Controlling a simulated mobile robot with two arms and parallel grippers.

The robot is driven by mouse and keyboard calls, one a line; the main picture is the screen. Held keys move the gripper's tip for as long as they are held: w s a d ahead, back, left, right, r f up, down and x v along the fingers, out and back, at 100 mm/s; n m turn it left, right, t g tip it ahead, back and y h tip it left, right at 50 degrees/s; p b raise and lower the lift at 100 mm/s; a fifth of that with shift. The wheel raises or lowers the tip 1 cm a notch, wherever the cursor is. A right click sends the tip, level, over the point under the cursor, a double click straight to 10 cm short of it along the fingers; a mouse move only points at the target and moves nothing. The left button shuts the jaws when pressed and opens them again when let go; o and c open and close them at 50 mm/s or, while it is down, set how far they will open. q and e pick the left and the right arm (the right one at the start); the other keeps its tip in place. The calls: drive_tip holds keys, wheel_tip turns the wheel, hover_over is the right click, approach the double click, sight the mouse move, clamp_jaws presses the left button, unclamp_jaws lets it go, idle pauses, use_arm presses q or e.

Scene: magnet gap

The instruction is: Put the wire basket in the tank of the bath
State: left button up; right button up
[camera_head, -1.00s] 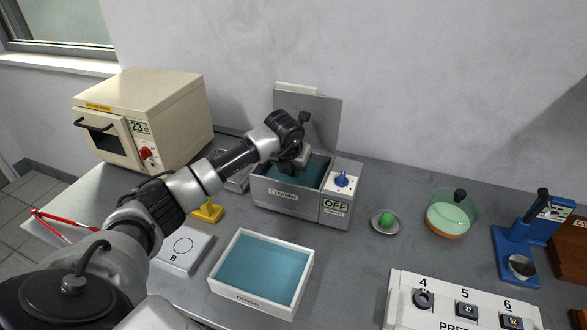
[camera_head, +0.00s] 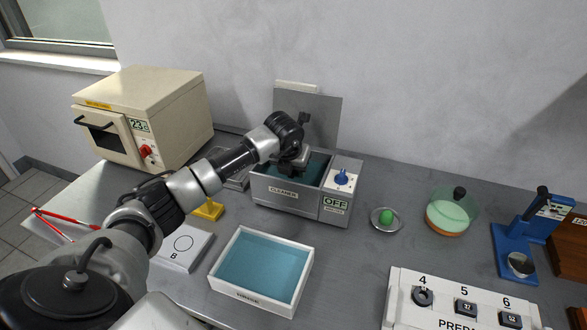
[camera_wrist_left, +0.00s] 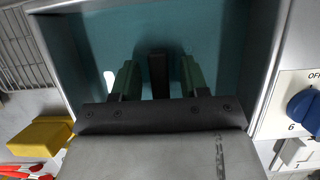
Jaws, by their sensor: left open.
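The grey bath, labelled CLEANER (camera_head: 285,194), stands at mid-table with its lid (camera_head: 318,118) raised behind. Its tank holds teal liquid (camera_head: 311,168), also filling most of the left wrist view (camera_wrist_left: 220,40). My left gripper (camera_head: 293,166) points down at the tank; its green fingers (camera_wrist_left: 158,82) are apart. A dark upright bar shows between them; I cannot tell what it is. Wire mesh, apparently the wire basket (camera_wrist_left: 18,50), is outside the tank's left wall. In the head view a metal piece (camera_head: 238,181) there is mostly hidden by my arm. My right gripper is not visible.
A beige oven (camera_head: 145,115) stands back left. A white tray of blue liquid (camera_head: 222,283) lies in front of the bath. The blue knob (camera_head: 342,178) is on the bath's right panel. A dish with a green ball (camera_head: 387,218) and a glass bowl (camera_head: 450,216) stand right.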

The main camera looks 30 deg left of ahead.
use_arm(q)
drive_tip(key=b+v, duration=0.2)
drive_tip(key=v, duration=0.9)
drive_tip(key=shift+s+r, duration=0.2)
drive_tip(key=shift+f, duration=0.1)
